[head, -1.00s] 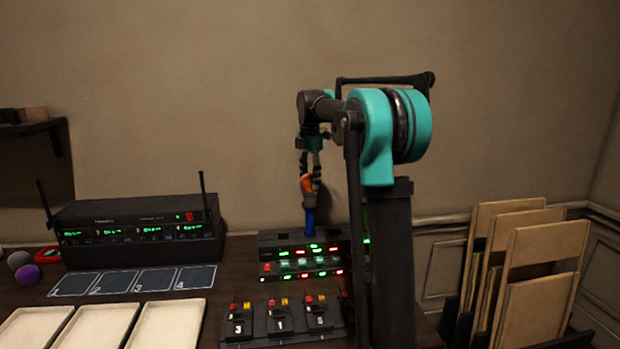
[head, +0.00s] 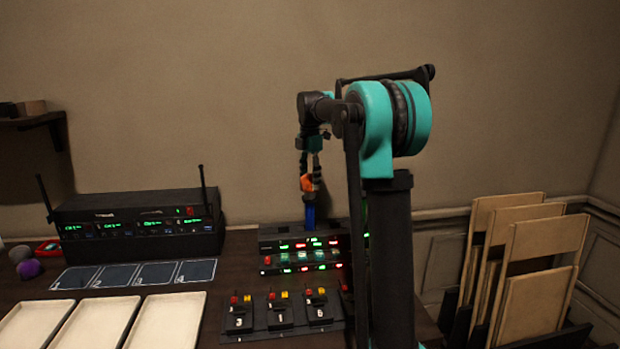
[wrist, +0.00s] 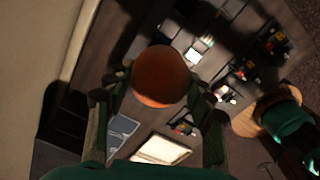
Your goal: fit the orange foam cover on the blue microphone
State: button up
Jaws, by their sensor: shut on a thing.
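The orange foam cover (head: 307,183) is between the fingers of my gripper (head: 311,176), which is shut on it. In the wrist view the cover (wrist: 160,76) is a round orange ball between the two dark fingers of my gripper (wrist: 158,92). The blue microphone (head: 310,214) stands upright at the back of the lit console. The cover is directly above its top, and the two look in line in the head view. I cannot tell whether they touch or how far the cover is on. The microphone is hidden behind the cover in the wrist view.
The console (head: 290,243) has lit buttons, with numbered switch boxes (head: 280,312) in front. A black receiver (head: 140,228) with two antennas stands left, behind numbered cards (head: 155,275) and pale trays (head: 170,320). Grey and purple balls (head: 28,268) lie far left. Folded wooden chairs (head: 535,270) stand right.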

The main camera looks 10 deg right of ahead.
jog(key=shift+f, duration=0.7)
dwell(0.5)
jog(key=o, duration=0.8)
jog(key=shift+o, duration=0.7)
jog(key=shift+o, duration=1.4)
jog(key=shift+r, duration=3.5)
